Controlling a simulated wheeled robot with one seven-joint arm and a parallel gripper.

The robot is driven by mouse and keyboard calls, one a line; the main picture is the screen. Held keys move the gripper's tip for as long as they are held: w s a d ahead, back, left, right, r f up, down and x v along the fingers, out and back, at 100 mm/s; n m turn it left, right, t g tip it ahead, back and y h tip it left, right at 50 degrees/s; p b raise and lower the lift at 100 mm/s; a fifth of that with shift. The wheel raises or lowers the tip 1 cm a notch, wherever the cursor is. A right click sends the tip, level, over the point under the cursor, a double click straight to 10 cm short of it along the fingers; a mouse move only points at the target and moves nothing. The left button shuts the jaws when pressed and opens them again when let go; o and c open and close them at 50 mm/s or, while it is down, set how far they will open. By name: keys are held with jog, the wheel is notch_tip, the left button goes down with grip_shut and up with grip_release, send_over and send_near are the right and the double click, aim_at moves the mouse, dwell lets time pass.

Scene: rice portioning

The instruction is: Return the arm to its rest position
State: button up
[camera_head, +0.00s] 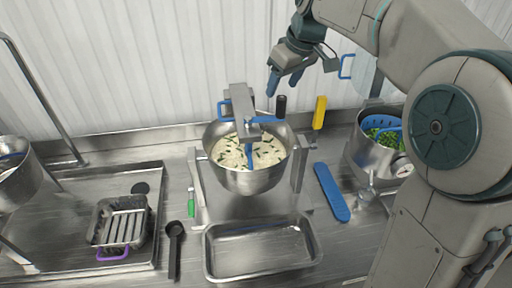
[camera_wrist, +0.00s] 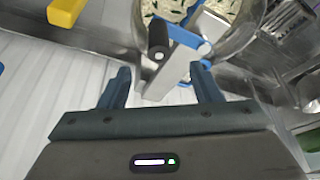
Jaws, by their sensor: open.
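My gripper (camera_head: 275,88) is raised above the back of the counter, near the white corrugated wall. In the wrist view its two fingers (camera_wrist: 163,82) stand apart with nothing held between them. A steel bowl (camera_head: 247,178) of rice with green herbs stands below and left of the gripper in the head view, under a mixer head with a blue paddle. The bowl also shows at the top of the wrist view (camera_wrist: 240,30). A black-ended handle (camera_head: 281,104) stands upright just below the gripper, apart from it.
A yellow block (camera_head: 319,112) stands right of the bowl. A blue-handled utensil (camera_head: 331,191) lies on the counter. A pot (camera_head: 372,152) of greens is at the right. An empty steel tray (camera_head: 262,249) is in front; a black spoon (camera_head: 174,250) lies beside it. Space above the counter is open.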

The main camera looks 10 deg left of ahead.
notch_tip(320, 180, up, 2)
jog(key=shift+r, duration=0.15)
dwell(0.4)
jog(key=s+d+f+m+h+b, duration=0.1)
jog(key=s+d+f+m+b, duration=0.2)
jog(key=s+d+f, duration=0.4)
jog(key=s+d+f+m+t+h+b, duration=0.1)
jog(key=s+d+f+m+b, duration=0.2)
jog(key=s+f, duration=1)
jog(key=s+d+m, duration=0.3)
jog(key=s+d, duration=0.2)
jog(key=shift+h+b, duration=0.35)
jog(key=shift+h, duration=0.05)
jog(key=shift+d+f, duration=0.1)
